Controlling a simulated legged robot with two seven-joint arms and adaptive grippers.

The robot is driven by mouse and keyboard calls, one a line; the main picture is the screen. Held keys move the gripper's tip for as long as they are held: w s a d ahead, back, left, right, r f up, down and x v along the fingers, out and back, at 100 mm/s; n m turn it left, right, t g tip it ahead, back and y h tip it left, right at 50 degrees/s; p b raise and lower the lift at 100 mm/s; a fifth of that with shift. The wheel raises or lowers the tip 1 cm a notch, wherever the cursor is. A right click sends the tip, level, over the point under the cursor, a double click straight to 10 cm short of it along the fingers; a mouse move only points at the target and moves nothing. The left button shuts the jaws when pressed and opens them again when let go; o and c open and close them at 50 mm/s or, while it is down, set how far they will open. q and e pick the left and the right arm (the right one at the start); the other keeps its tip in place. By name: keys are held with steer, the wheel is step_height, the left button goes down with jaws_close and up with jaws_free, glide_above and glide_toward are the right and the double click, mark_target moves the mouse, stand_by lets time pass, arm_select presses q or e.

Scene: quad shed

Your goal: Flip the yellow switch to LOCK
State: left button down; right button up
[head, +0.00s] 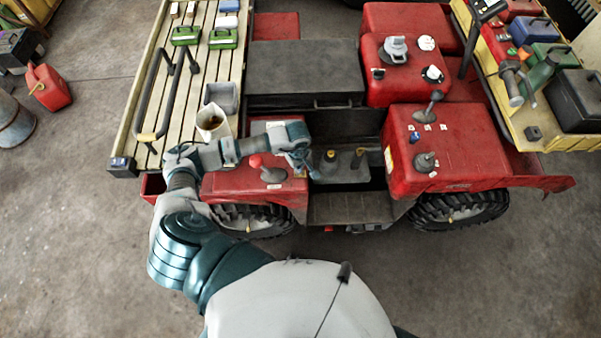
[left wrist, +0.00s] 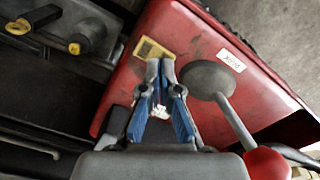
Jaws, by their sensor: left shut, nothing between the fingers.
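A dark control box (head: 343,168) sits between the two red body sections in the head view. It carries a yellow-capped knob (head: 330,155) and a yellow-tipped lever (head: 361,152). Both yellow parts show at the upper left of the left wrist view, the round knob (left wrist: 75,46) and the other tip (left wrist: 18,27). I cannot read a LOCK mark or tell which is the switch. My left gripper (head: 312,172) is shut and empty, just left of the box. In the left wrist view its fingertips (left wrist: 161,63) are together over the red panel's edge, apart from the yellow parts. My right gripper is out of view.
A red-knobbed lever (head: 256,162) stands left of my gripper; it looms close in the left wrist view (left wrist: 265,163). A yellow label (left wrist: 151,50) is on the red panel. The floor at right is clear.

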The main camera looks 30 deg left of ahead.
arm_select(q)
steer(key=shift+f, duration=0.15)
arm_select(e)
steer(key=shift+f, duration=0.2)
arm_select(q)
steer(key=shift+a+f+b, duration=0.4)
steer(key=shift+a+f, duration=0.1)
steer(key=shift+a, duration=0.25)
steer(key=shift+d+f, duration=0.1)
steer(key=shift+d, duration=0.55)
steer(key=shift+f+b, duration=0.1)
steer(key=shift+b, duration=0.25)
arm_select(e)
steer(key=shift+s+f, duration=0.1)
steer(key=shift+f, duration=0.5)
